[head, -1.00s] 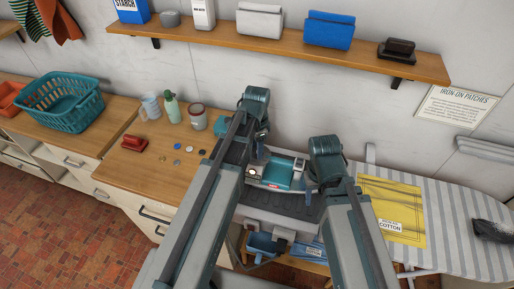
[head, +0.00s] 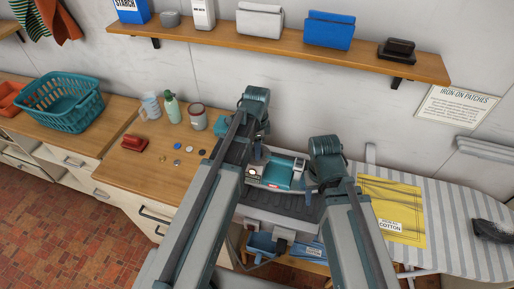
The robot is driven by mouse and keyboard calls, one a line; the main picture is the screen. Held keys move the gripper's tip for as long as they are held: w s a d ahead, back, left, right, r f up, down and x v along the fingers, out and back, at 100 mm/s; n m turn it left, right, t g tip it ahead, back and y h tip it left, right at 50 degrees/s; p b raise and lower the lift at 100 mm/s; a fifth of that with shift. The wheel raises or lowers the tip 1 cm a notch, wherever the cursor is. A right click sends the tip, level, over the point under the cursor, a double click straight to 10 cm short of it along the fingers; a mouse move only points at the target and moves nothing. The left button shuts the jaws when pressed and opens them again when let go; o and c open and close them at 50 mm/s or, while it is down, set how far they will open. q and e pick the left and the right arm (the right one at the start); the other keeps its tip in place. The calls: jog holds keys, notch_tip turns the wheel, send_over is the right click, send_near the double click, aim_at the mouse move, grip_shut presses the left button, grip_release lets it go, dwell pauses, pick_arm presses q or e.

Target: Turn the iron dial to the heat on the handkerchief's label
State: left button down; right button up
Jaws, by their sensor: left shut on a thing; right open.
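The yellow handkerchief (head: 390,205) lies on the striped ironing board at the right. Its white label (head: 389,225) reads "COTTON", with a smaller line above that is hard to read. The teal and white iron (head: 278,172) sits on a dark rest between my two arms. My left gripper (head: 257,158) is at the iron's left end, shut on what appears to be the iron dial; its fingertips and the dial marks are too small and covered to read. My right gripper (head: 309,187) is open beside the iron's right end, partly hidden by its own arm.
A loaded shelf (head: 270,50) runs above.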

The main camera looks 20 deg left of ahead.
pick_arm(q)
jog(key=shift+c, duration=1.8)
grip_release()
notch_tip(320, 180, up, 14)
jog(key=p, duration=1.3)
jog(key=shift+p, duration=0.4)
jog(key=shift+f, duration=0.15)
jog(key=s+d+f+n+b, duration=0.5)
jog(key=s+f+b, duration=0.2)
jog(key=f+b, duration=0.2)
jog(key=s+d+f+n+y+b, duration=0.1)
jog(key=s+d+f+n+b, duration=0.4)
jog(key=s+f+b, duration=0.2)
notch_tip(320, 180, down, 3)
jog(key=b, duration=0.3)
jog(key=shift+d+r, duration=0.15)
